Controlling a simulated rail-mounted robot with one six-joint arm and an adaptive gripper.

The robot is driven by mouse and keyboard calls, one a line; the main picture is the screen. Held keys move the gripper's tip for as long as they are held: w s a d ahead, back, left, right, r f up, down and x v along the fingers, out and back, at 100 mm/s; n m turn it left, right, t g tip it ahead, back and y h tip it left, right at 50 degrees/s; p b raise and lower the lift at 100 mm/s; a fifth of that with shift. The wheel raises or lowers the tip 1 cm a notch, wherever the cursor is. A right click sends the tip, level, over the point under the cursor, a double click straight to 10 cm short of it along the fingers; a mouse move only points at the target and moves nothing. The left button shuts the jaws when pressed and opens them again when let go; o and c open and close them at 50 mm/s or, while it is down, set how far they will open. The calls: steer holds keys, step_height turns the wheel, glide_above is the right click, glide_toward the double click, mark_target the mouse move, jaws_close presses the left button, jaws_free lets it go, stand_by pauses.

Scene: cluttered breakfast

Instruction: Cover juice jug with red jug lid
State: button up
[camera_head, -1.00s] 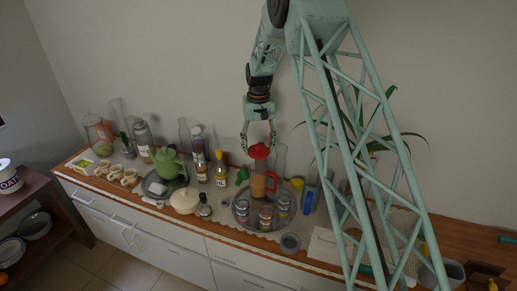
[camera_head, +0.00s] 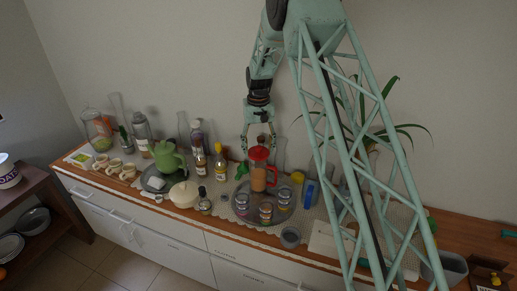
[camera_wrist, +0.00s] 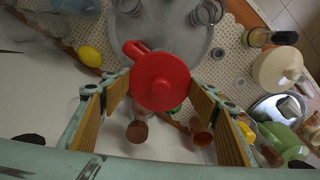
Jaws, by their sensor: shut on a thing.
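The red jug lid (camera_head: 258,154) is between the fingertips of my gripper (camera_head: 259,147), at the mouth of the juice jug. In the wrist view the round red lid (camera_wrist: 160,82) with its knob fills the space between my gripper's fingers (camera_wrist: 162,93). The juice jug (camera_head: 258,180) is clear with orange-brown juice and a red handle, and stands upright on the round tray (camera_head: 242,209). In the wrist view the lid hides most of the jug; its red handle (camera_wrist: 133,49) juts to the upper left. I cannot tell whether the lid touches the rim.
A lemon (camera_head: 297,177) and a blue item (camera_head: 308,194) are to the right.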

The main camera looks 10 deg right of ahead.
steer(key=shift+f, duration=0.45)
steer(key=shift+f+b, duration=0.85)
steer(key=shift+f, duration=0.4)
stand_by(1.6)
steer(key=o, duration=0.9)
steer(key=shift+r, duration=0.1)
steer(key=shift+r+p, duration=0.95)
steer(key=shift+r, duration=1.95)
